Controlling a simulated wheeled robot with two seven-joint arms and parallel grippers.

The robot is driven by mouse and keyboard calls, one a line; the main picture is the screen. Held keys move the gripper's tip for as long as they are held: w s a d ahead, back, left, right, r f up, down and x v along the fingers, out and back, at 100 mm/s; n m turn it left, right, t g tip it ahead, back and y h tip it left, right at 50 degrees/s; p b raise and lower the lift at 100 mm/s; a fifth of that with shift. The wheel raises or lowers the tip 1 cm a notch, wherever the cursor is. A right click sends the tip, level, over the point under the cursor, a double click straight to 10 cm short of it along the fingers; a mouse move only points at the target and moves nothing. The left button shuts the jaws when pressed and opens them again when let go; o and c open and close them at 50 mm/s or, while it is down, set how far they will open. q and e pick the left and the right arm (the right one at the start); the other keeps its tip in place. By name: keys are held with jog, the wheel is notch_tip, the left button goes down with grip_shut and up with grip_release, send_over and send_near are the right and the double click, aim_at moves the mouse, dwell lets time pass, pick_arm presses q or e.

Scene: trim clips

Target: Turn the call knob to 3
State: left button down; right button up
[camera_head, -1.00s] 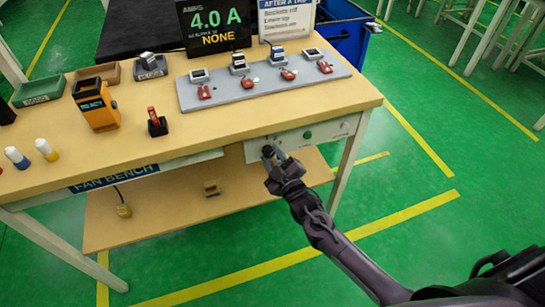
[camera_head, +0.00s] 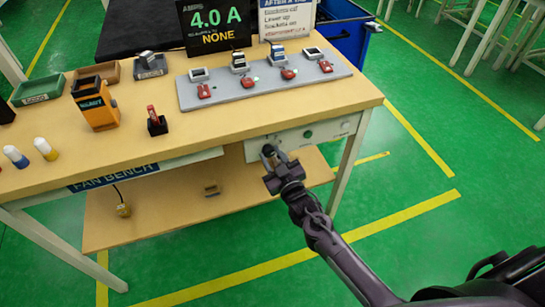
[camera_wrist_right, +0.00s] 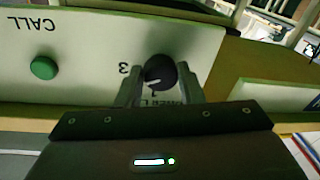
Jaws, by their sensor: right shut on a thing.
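The call knob (camera_wrist_right: 160,72) is a round black knob with a white pointer mark, on the pale panel (camera_wrist_right: 80,45) under the bench's front edge. In the right wrist view the panel is upside down. A "3" is printed just left of the knob and a "1" shows below it. The pointer mark slants down and left, between these two numbers as far as I can see. My right gripper (camera_wrist_right: 161,88) is shut on the knob, one finger on each side; it also shows in the head view (camera_head: 270,158). My left gripper is out of view.
A green button (camera_wrist_right: 43,68) sits on the same panel beside "CALL". Above, the wooden bench top (camera_head: 250,130) holds a grey board (camera_head: 265,95) with clips, an orange tester (camera_head: 95,103) and bins. A lower shelf (camera_head: 165,205) lies beneath. Green floor is free at right.

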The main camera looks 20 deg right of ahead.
jog(key=shift+f+m, duration=0.1)
jog(key=shift+m, duration=1.1)
jog(key=o, duration=1)
jog(key=s, duration=0.7)
jog(key=shift+s+d+f, duration=0.25)
jog(key=shift+s+d, duration=0.15)
